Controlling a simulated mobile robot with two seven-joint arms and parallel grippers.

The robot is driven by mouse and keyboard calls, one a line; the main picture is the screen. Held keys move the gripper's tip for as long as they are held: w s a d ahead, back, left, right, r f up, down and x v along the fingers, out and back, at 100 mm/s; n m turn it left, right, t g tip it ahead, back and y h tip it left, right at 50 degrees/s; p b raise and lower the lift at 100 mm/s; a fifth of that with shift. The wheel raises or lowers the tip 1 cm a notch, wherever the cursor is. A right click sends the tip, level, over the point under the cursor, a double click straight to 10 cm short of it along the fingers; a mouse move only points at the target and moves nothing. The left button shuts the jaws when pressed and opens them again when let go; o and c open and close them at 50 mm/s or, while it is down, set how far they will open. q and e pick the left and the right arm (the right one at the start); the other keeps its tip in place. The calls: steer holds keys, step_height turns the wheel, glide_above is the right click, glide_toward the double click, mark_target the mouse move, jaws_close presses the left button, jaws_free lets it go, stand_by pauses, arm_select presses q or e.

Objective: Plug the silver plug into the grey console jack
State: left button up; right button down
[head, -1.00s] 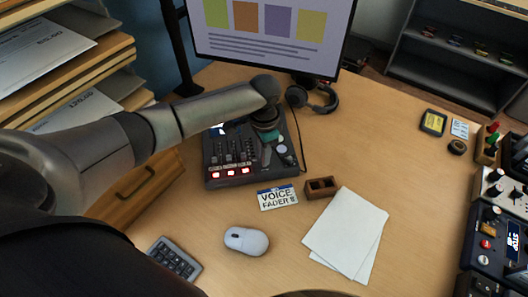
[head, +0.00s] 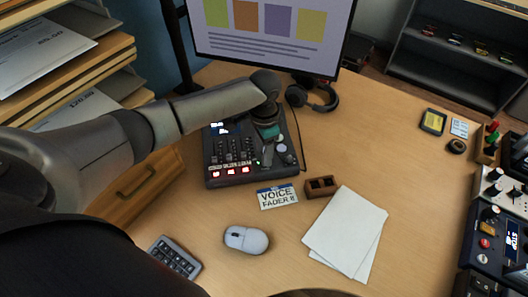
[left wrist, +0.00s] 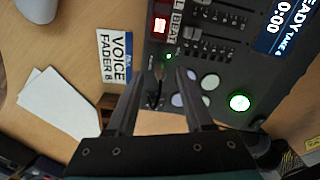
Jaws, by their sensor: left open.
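The console (head: 212,160) is a dark box with faders, lit red buttons and round pads; it also shows in the left wrist view (left wrist: 222,62). My left gripper (head: 267,160) is low over the console's right part. In the left wrist view my gripper (left wrist: 160,74) is open, its fingers apart on either side of a small, dark-silver plug-like piece (left wrist: 158,72) with a black cable below it. I cannot tell whether this piece sits in the console or lies above it. The grey jack cannot be made out. My right gripper is not in view.
A VOICE FADER 8 card (head: 277,197) and a brown two-hole block (head: 321,187) are in front of the console. Headphones (head: 312,96) and a monitor (head: 270,40) are behind. A mouse (head: 246,239), keypad (head: 174,257) and white papers (head: 345,235) lie nearer. The desk's right middle is clear.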

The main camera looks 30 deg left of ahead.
arm_select(q)
step_height(320, 180, up, 14)
steer(key=p, duration=0.3)
steer(key=shift+f, duration=0.15)
